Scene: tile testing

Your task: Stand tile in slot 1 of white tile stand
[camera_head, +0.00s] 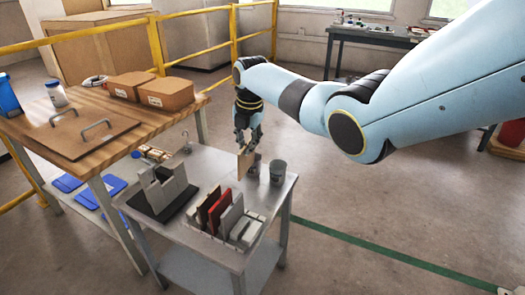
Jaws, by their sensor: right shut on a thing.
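My right gripper (247,144) reaches down over the grey metal table and is shut on a tan tile (245,164). The tile hangs roughly upright below the fingers, near the back right of the table. Whether it touches the table top is hard to tell. The white tile stand (224,241) sits at the table's front right, nearer the camera than the tile. It holds a dark tile (202,209), a red tile (219,212) and a grey tile (232,216), all upright. Slot numbers are too small to read. My left gripper is out of view.
A dark grey cup (278,171) stands close to the right of the held tile. A grey block-shaped fixture (163,192) on a dark base fills the table's left side. A wooden bench (150,128) with boxes adjoins at left. A yellow railing (155,45) runs behind.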

